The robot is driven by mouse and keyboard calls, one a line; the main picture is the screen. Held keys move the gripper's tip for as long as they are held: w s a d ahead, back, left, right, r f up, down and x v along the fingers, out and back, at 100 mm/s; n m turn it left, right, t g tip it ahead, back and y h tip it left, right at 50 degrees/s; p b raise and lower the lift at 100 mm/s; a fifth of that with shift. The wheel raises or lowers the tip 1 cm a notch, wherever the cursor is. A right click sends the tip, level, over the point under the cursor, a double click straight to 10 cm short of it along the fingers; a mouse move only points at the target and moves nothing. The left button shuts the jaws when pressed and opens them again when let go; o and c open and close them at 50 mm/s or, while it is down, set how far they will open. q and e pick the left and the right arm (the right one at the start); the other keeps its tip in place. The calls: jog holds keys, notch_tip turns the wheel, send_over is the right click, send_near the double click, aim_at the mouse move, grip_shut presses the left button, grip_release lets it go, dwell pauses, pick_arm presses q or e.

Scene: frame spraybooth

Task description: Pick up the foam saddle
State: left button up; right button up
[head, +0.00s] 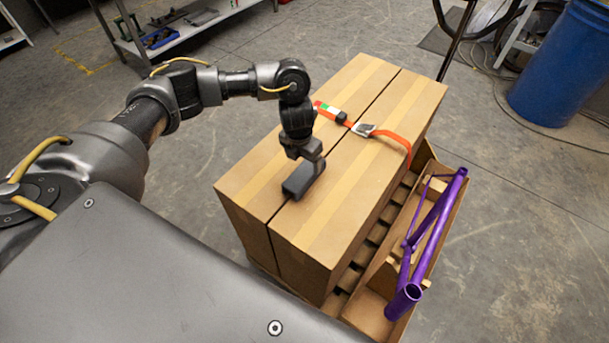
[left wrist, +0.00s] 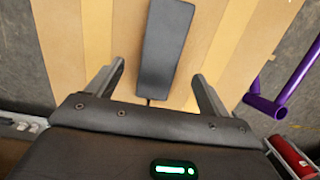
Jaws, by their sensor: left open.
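The foam saddle (left wrist: 165,48) is a dark grey, elongated pad lying on top of the cardboard boxes, over the seam between them. In the head view the saddle (head: 301,184) shows as a dark block below my left wrist, partly covered by it. My left gripper (head: 315,162) is open above the boxes. In the left wrist view its two grey fingers (left wrist: 158,72) stand on either side of the saddle's near end, with a gap on both sides. The saddle's far end reaches the top of that view. My right gripper is not in view.
The cardboard boxes (head: 340,210) carry an orange strap (head: 395,140) with a buckle beyond the saddle. A purple bike frame (head: 430,240) rests in a wooden crate to the right. A blue barrel (head: 560,65) stands at the far right. Open floor lies to the left.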

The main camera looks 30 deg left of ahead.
aim_at(304, 171)
pick_arm(q)
jog(key=shift+w+f, duration=0.15)
jog(key=shift+f, duration=0.75)
jog(key=shift+f+p, duration=0.35)
notch_tip(304, 171, down, 4)
jog(key=shift+w+d+r+p, duration=0.1)
jog(key=shift+r+p, duration=0.05)
jog(key=shift+p, duration=0.35)
jog(key=shift+w+f, duration=0.1)
jog(key=shift+f, duration=0.3)
jog(key=c, duration=1)
jog(key=shift+c, duration=0.2)
jog(key=shift+r, duration=0.15)
